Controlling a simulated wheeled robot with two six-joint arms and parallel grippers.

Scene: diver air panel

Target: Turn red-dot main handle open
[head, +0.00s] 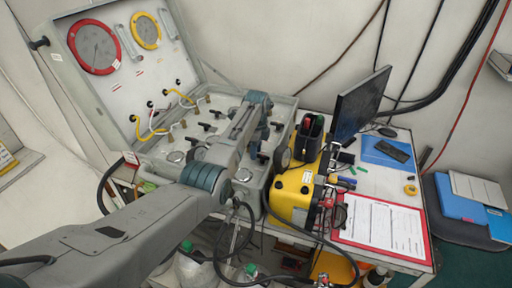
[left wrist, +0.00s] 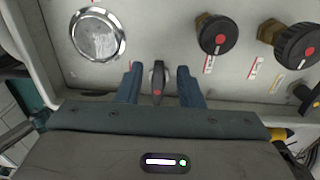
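In the left wrist view, a small black handle (left wrist: 157,78) with a red dot stands on the light grey panel (left wrist: 160,30). It points roughly up and down in the picture. My left gripper (left wrist: 160,76) is open, with one blue-grey finger on each side of this handle and a visible gap on both sides. Two round black knobs, one upper middle (left wrist: 218,35) and one at the right (left wrist: 298,43), also carry red dots. In the head view my left arm reaches over the panel case (head: 183,152) and hides part of it. My right gripper is not in view.
A round metal gauge (left wrist: 97,34) is left of the handle. In the head view, a yellow case (head: 293,195) stands right of the panel, beside a monitor (head: 359,104) and a red clipboard (head: 384,223). The raised lid holds a red-rimmed gauge (head: 95,47). Hoses hang in front.

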